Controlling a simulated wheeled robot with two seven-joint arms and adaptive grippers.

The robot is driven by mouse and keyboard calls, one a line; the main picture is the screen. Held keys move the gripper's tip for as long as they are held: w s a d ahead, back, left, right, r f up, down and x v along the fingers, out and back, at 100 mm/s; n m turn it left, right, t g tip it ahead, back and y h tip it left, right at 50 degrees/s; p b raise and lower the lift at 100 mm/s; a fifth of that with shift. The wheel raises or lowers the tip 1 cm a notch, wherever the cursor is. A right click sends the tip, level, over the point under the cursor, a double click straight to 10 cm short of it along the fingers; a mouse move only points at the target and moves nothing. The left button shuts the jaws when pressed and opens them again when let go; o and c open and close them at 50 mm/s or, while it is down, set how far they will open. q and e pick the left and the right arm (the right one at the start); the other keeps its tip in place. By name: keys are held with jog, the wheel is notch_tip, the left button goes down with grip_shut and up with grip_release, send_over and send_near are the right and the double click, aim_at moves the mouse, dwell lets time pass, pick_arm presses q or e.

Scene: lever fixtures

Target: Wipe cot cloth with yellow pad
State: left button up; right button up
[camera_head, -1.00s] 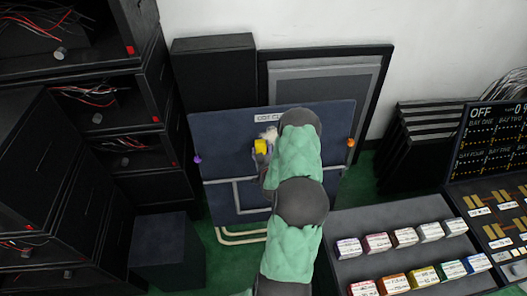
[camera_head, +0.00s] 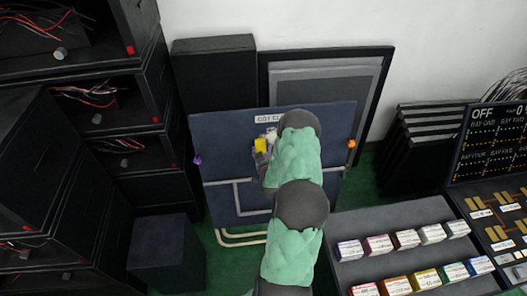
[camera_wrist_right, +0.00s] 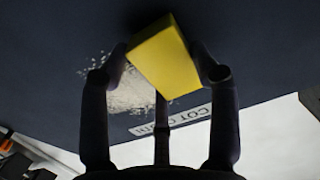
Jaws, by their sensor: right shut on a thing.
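The cot cloth (camera_head: 222,150) is an upright dark blue panel with a label at its top edge. It also fills the upper part of the right wrist view (camera_wrist_right: 40,60). My right gripper (camera_head: 262,150) is in front of the panel, mostly hidden by its own arm. In the right wrist view its fingers (camera_wrist_right: 165,80) are shut on the yellow pad (camera_wrist_right: 163,55). The pad (camera_head: 260,145) is at or very close to the cloth; contact cannot be told. A pale dusty patch (camera_wrist_right: 125,90) lies on the cloth beside and behind the pad. My left gripper is not in view.
A sloped rack with small labelled boxes (camera_head: 405,239) stands at the lower right, beside a control panel (camera_head: 495,150). Dark cabinets (camera_head: 125,145) stand on the left. A purple knob (camera_head: 197,160) and an orange knob (camera_head: 351,143) sit at the panel's side edges.

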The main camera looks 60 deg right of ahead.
jog(key=shift+w+d, duration=0.1)
jog(key=shift+d, duration=0.05)
jog(key=s+d+b, duration=0.2)
jog(key=s+d, duration=0.2)
jog(key=s, duration=0.2)
jog(key=shift+d, duration=0.35)
dwell(0.6)
